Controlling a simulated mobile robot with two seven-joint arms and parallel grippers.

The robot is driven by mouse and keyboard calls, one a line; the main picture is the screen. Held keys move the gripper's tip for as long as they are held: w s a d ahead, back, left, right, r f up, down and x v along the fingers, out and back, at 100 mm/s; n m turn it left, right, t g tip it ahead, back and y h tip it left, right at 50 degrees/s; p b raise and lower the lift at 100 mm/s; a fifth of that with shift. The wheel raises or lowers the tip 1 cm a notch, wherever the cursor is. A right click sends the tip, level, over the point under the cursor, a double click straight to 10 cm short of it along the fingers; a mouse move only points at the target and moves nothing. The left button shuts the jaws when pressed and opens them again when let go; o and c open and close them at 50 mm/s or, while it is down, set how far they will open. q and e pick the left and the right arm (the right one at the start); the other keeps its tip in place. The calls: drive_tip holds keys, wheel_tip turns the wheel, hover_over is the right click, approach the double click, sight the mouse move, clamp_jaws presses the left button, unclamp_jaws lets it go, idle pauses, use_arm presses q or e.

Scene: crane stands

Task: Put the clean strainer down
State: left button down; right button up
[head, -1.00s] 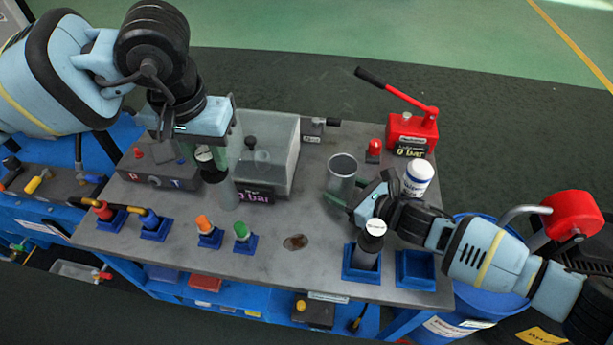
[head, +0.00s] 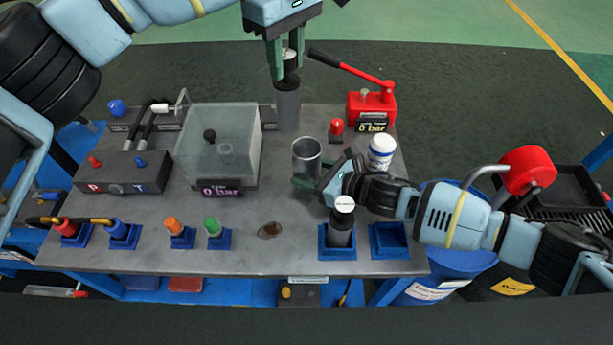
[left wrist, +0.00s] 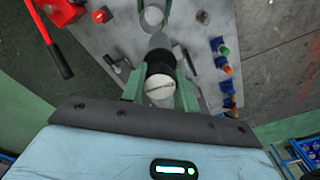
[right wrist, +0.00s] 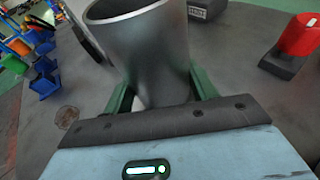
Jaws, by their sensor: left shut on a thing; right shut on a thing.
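My left gripper (head: 287,62) is shut on a grey cylindrical strainer (head: 288,106) with a black neck and pale cap. It hangs upright near the table's back edge, behind the metal cup, apparently above the surface. Its cap also shows between the fingers in the left wrist view (left wrist: 160,88). A similar strainer (head: 340,236) with a white labelled cap stands in a blue holder (head: 337,254) at the front; the label is unreadable. The blue holder to its right (head: 389,252) looks empty. My right gripper (head: 310,184) is shut on an open metal cup (right wrist: 140,60), around its lower part.
A clear tank (head: 210,165) with a 0 bar display stands left of the cup. A red hand pump (head: 371,107) is at the back right, near a red-capped part (head: 336,129) and white bottle (head: 381,151). Coloured plugs (head: 174,231) line the front left.

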use_arm(q)
drive_tip(key=shift+w+d+r+n, duration=0.15)
drive_tip(key=shift+d+n, duration=0.2)
drive_tip(key=shift+d, duration=0.5)
drive_tip(key=shift+w+d+r+n, duration=0.1)
drive_tip(key=shift+d+n, duration=0.25)
drive_tip(key=shift+d, duration=0.45)
use_arm(e)
drive_tip(key=shift+f, duration=0.1)
use_arm(q)
wheel_tip(320, 180, down, 14)
drive_tip(key=shift+f, duration=0.2)
drive_tip(key=shift+f, duration=1.85)
drive_tip(key=c, duration=1.1)
unclamp_jaws()
drive_tip(key=shift+f, duration=0.15)
drive_tip(key=shift+o, duration=0.2)
wheel_tip(320, 180, up, 12)
drive_tip(key=shift+r, duration=0.2)
